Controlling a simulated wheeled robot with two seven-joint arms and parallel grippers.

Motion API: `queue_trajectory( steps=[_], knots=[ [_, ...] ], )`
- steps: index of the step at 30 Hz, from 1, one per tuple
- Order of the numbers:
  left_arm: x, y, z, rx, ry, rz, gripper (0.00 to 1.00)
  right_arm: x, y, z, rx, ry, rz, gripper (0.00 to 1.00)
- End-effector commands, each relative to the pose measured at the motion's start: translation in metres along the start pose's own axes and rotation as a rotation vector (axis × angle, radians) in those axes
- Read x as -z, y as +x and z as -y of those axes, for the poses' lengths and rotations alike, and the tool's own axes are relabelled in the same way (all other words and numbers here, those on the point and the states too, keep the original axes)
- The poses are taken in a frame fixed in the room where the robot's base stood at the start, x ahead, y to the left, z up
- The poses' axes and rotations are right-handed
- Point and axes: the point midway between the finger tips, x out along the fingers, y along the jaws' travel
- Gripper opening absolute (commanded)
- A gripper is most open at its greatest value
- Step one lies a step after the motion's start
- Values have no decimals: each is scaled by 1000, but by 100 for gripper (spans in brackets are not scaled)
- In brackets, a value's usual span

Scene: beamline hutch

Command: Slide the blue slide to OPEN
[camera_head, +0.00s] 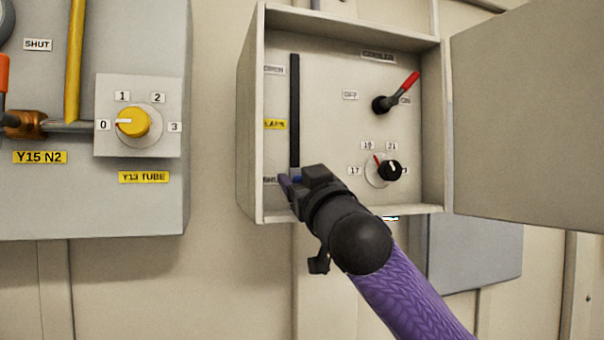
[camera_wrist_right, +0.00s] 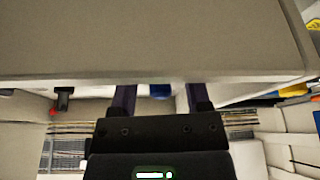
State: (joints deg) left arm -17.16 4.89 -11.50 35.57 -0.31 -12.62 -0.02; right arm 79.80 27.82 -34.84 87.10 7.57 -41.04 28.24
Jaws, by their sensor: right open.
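The blue slide (camera_head: 298,179) is at the bottom end of a vertical black track (camera_head: 295,110) inside an open wall box, near the lower label. The label at the track's top reads OPEN (camera_head: 274,70). My right gripper (camera_head: 289,184) is at the track's lower end and hides most of the slide. In the right wrist view the blue slide (camera_wrist_right: 160,91) shows between the two spread purple fingers (camera_wrist_right: 161,98), with a gap on each side. The gripper is open; contact cannot be told. My left gripper is not in view.
The wall box (camera_head: 250,120) has side walls and a bottom lip (camera_head: 350,213) close to my arm. Its door (camera_head: 525,110) stands open at right. Inside are a red-handled lever (camera_head: 404,86) and a black knob (camera_head: 389,170). A grey panel with a yellow knob (camera_head: 133,121) is at left.

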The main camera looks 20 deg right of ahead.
Motion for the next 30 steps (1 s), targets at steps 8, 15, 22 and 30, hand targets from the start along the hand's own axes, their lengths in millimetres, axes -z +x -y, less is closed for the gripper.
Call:
queue_trajectory(
  steps=[8,15,22,30],
  knots=[
    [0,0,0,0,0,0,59,0,0,0,0,0,0,34],
    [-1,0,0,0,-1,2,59,0,0,0,0,0,1,0],
    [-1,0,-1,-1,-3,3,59,0,0,0,-1,0,1,0],
    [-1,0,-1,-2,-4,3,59,0,0,0,-1,0,1,0]
  ],
)
